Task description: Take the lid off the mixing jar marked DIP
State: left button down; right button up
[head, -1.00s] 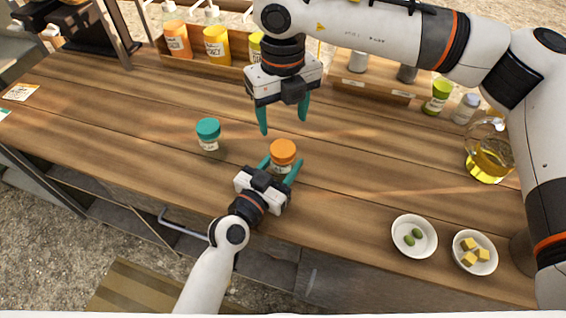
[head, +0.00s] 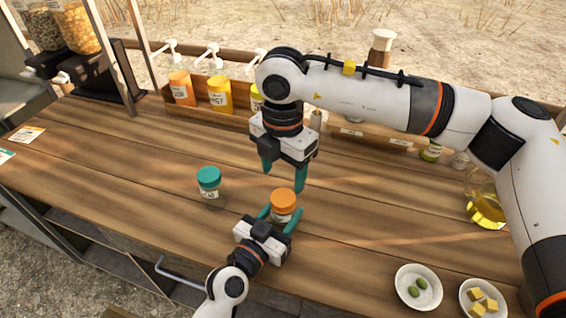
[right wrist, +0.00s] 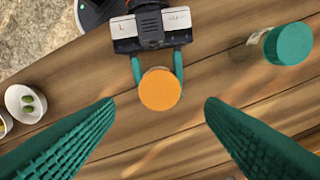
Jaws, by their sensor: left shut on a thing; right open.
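A jar with an orange lid (head: 283,200) stands on the wooden counter, with a white label whose print I cannot read. My left gripper (head: 281,220) is shut on this jar's body, a finger on each side, below the lid. My right gripper (head: 283,179) is open and empty above and just behind the jar. In the right wrist view the orange lid (right wrist: 160,89) lies between the open fingers, apart from both. A second jar with a teal lid (head: 209,180) stands to the left; its label is also too small to read.
A wooden rack (head: 170,93) with an orange and a yellow pump bottle stands at the back. White bowls (head: 402,297) with green and yellow pieces are at the front right, near a glass oil jug (head: 486,208). The counter between the jars is clear.

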aim_at(283, 197)
notch_tip(283, 197, down, 7)
jog(key=shift+r, duration=0.2)
